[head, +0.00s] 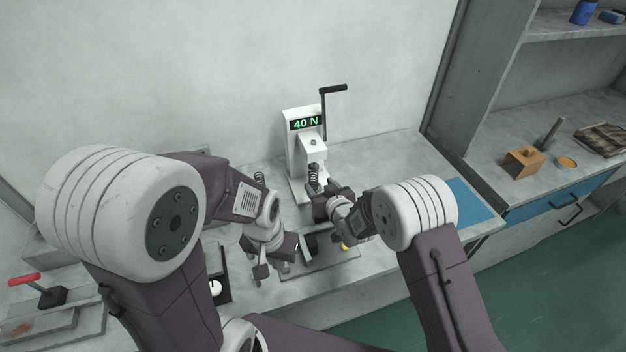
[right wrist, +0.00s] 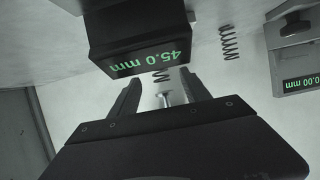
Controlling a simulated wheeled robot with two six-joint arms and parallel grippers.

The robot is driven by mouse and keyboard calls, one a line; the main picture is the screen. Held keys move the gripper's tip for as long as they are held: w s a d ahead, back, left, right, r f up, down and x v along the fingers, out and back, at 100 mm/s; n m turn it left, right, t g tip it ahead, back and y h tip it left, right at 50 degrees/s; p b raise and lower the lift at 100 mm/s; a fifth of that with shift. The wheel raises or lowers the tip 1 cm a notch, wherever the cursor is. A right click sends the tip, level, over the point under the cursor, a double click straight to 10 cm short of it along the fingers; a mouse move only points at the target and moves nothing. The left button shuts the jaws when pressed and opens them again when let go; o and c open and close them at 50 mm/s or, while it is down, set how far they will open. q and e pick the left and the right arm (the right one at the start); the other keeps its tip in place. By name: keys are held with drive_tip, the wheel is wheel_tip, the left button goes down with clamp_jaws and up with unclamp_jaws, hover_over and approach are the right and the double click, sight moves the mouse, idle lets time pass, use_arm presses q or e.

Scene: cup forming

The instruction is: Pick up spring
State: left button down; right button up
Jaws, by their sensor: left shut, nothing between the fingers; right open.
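A dark coil spring (head: 314,172) stands upright on the white tester (head: 300,155), which reads 40 N. In the right wrist view a spring (right wrist: 161,76) shows between my open fingers, partly hidden behind a black block reading 45.0 mm (right wrist: 148,62). My right gripper (head: 315,192) is open at the tester's front, close to the spring; it also shows in the right wrist view (right wrist: 160,84). I cannot tell whether the fingers touch the spring. A second spring (head: 259,179) stands left of the tester. My left gripper (head: 273,272) is shut and empty, low over the bench front.
The tester's crank lever (head: 333,89) rises above it. A blue mat (head: 468,196) lies at the bench's right. A red-handled tool (head: 25,279) is at far left. A shelf unit at right holds an orange block (head: 522,162). A device reading 0.00 mm (right wrist: 300,83) shows in the right wrist view.

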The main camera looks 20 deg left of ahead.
sight(315, 178)
drive_tip(key=shift+x, duration=1.15)
drive_tip(key=shift+w+a, duration=0.1)
drive_tip(key=shift+w, duration=0.1)
drive_tip(key=x, duration=0.4)
drive_tip(key=shift+w+a, duration=0.15)
drive_tip(key=shift+w, duration=0.15)
drive_tip(key=shift+r, duration=0.1)
drive_tip(key=shift+c, duration=0.5)
clamp_jaws()
